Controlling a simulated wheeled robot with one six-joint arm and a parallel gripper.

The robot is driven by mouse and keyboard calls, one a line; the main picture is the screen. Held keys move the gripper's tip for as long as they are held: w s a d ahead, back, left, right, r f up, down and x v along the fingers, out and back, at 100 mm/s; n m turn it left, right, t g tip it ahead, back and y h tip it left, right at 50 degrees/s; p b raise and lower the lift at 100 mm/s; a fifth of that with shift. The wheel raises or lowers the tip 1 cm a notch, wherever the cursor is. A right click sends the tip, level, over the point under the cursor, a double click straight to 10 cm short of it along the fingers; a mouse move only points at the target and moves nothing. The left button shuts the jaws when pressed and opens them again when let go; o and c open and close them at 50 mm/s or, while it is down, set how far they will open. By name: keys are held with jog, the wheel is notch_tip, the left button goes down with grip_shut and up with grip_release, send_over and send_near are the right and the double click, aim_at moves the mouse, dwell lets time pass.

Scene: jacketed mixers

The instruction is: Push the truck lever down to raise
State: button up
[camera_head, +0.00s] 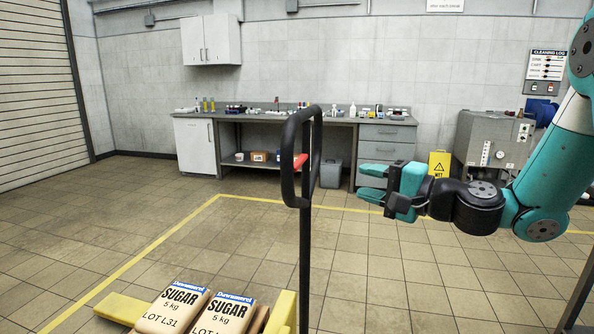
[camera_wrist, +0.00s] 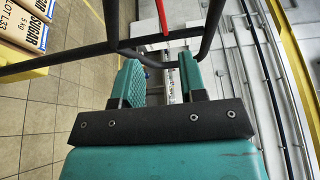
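The pallet truck's black loop handle (camera_head: 289,160) stands upright on a dark post in the head view. The red lever (camera_head: 300,162) sits inside the loop. My gripper (camera_head: 362,181) is to the right of the handle, pointing left toward it, with a visible gap and slightly lower than the lever. Its two teal fingers are apart with nothing between them. In the wrist view, the red lever (camera_wrist: 163,14) shows at the top, with black handle bars (camera_wrist: 112,22) beyond the open fingers (camera_wrist: 160,68).
Sugar bags (camera_head: 174,309) lie at the front left by yellow truck parts (camera_head: 121,308). A workbench (camera_head: 270,117) stands along the back wall. A yellow wet-floor sign (camera_head: 439,162) and a grey machine (camera_head: 495,140) are behind my arm.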

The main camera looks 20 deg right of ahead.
aim_at(300, 167)
jog(key=p+x, duration=0.7)
jog(key=x, duration=1)
jog(key=shift+s+a+p, duration=0.15)
jog(key=shift+p, duration=0.25)
grip_shut()
